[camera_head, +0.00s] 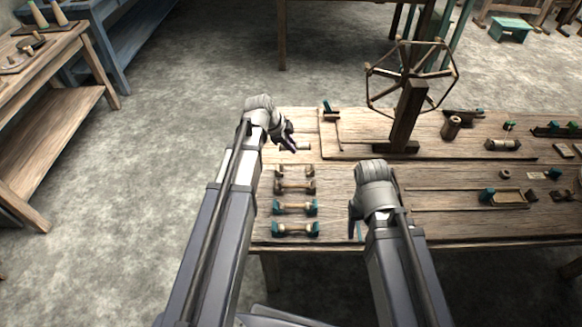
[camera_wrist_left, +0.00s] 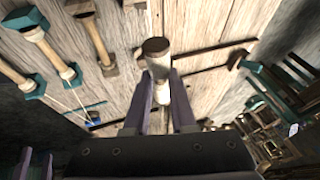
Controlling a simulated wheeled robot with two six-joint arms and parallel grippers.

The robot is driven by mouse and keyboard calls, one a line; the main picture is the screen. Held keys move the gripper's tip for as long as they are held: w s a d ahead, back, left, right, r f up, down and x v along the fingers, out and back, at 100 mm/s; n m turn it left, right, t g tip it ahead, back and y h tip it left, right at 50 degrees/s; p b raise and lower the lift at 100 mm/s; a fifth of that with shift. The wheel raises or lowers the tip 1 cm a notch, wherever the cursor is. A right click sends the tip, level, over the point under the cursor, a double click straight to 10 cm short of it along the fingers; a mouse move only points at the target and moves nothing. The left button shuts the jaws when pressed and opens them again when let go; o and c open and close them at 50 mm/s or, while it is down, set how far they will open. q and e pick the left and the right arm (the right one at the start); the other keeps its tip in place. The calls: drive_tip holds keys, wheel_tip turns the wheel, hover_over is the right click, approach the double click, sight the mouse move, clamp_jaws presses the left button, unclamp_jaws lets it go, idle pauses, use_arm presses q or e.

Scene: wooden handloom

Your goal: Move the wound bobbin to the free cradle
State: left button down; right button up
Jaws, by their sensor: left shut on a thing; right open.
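My left gripper (camera_head: 289,146) is shut on a bobbin, above the back left part of the table. In the left wrist view the held bobbin (camera_wrist_left: 157,68) is pale with a dark brown end and sits between the purple fingers. Below it in the head view is a row of cradles. The nearest-to-gripper cradle (camera_head: 309,171) shows two separate posts and looks empty. The brown-ended cradle (camera_head: 281,187) and the two teal-ended cradles (camera_head: 311,208) (camera_head: 313,230) each carry a bobbin. My right gripper (camera_head: 355,222) is open and empty, low near the table's front.
A wooden winding reel (camera_head: 408,100) on a post stands at the back middle of the table (camera_head: 335,200). A dark cylinder (camera_head: 451,127) and small wooden parts lie to the right. Another bench (camera_head: 50,135) stands at the far left, apart from the table.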

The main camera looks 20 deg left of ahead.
use_arm(q)
drive_tip(key=shift+f+m+b, duration=0.4)
drive_tip(key=shift+f+b, duration=0.85)
drive_tip(key=shift+f, duration=0.65)
use_arm(e)
drive_tip(key=shift+f, duration=2)
use_arm(q)
wheel_tip(320, 180, down, 7)
drive_tip(key=b, duration=0.7)
use_arm(e)
wheel_tip(320, 180, down, 7)
use_arm(q)
drive_tip(key=c, duration=0.7)
unclamp_jaws()
drive_tip(key=shift+o, duration=0.2)
use_arm(e)
drive_tip(key=shift+r, duration=0.1)
